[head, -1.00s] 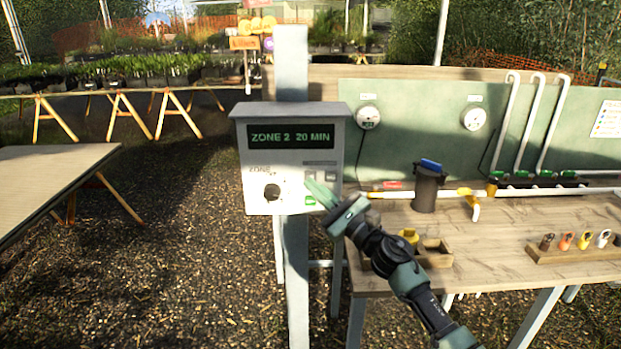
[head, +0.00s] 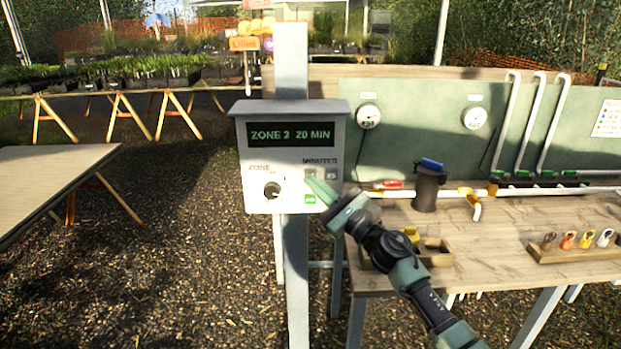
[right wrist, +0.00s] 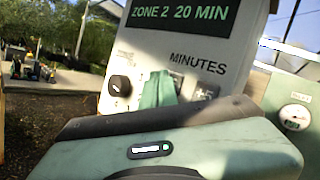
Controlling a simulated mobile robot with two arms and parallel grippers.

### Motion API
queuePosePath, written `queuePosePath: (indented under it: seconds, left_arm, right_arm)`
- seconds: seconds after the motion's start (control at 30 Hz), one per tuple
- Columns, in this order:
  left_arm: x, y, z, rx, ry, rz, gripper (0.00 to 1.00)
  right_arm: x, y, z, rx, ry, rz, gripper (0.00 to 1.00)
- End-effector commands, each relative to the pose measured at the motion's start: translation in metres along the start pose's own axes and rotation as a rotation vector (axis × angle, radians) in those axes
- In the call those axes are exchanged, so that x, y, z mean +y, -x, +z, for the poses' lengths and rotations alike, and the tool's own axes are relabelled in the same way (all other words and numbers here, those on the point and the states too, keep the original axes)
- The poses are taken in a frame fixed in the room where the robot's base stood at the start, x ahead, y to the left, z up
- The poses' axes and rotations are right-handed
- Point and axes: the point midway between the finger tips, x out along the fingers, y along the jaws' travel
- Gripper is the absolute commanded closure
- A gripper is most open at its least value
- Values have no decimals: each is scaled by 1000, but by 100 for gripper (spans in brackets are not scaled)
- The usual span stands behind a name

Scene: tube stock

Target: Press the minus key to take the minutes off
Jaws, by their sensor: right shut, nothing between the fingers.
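The grey control box (head: 258,162) stands on a post. Its display (head: 290,134) reads "ZONE 2 20 MIN", also in the right wrist view (right wrist: 190,14). Below the word "MINUTES" are small grey keys; the right one (head: 332,174) is clear in the head view. My left gripper is out of view.
A dark zone knob (head: 271,190) is left of the fingertips, and a green key (head: 310,199) is just below them. Gravel lies open at left.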

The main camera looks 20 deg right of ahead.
Motion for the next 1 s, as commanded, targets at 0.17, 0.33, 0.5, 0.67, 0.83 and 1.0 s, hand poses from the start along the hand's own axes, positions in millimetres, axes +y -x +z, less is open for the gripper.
queuePosePath:
  seconds: [0.17, 0.33, 0.5, 0.67, 0.83, 1.0]
  left_arm:
    - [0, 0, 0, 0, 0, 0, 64]
    - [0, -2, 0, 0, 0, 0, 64]
    - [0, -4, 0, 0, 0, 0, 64]
    - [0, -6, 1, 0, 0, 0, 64]
    - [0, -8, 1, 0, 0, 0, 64]
    - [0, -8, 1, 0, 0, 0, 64]
  right_arm:
    - [0, 0, 0, 0, 0, 0, 100]
    - [0, -1, -1, 0, 0, 0, 100]
    - [-1, -2, -2, 0, 0, 0, 100]
    - [-2, -3, -3, 0, 0, 1, 100]
    - [-3, -5, -4, 0, 0, 1, 100]
    - [-4, -5, -4, 0, 0, 0, 100]
